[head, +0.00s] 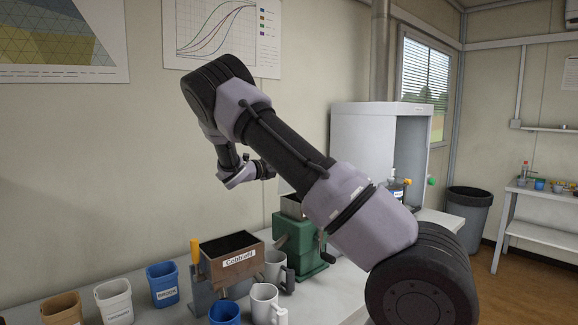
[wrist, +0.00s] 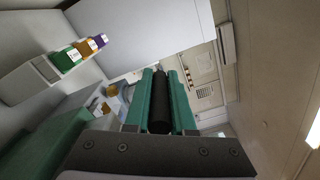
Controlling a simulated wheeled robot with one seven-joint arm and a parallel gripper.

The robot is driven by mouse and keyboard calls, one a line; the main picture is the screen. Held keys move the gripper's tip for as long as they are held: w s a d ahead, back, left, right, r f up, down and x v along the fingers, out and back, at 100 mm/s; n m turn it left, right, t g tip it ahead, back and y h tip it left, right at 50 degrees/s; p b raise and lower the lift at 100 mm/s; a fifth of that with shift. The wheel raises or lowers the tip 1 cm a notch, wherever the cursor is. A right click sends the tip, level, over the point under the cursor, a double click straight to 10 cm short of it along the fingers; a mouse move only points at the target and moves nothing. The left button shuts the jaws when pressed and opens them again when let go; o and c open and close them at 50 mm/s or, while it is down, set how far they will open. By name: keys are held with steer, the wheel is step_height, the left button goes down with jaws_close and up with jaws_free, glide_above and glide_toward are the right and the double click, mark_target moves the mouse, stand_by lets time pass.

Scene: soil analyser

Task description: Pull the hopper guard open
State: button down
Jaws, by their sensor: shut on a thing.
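The green soil machine (head: 318,257) stands on the bench in the head view, with an open metal hopper box (head: 292,207) on top, partly hidden behind my forearm. In the wrist view two parallel green finger-like bars hold a black cylindrical bar (wrist: 160,112), which looks like the hopper guard's handle. My gripper (wrist: 158,75) is shut on it. A pale slanted plate (head: 285,187) shows above the hopper; I cannot tell whether it is the guard. My gripper's fingers are not clear in the head view.
A brown labelled box (head: 232,262), white mugs (head: 266,303) and several cups, including a blue one (head: 162,284), crowd the bench left of the machine. A white cabinet (head: 375,145) stands behind. A dark bin (head: 472,217) stands on the floor at right.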

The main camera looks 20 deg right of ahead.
steer(key=shift+a+f, duration=0.1)
steer(key=shift+f, duration=0.05)
steer(key=c, duration=0.8)
jaws_free()
steer(key=shift+o, duration=0.2)
steer(key=v, duration=1)
steer(key=shift+s+a, duration=0.15)
steer(key=shift+a, duration=0.2)
steer(key=shift+a, duration=0.1)
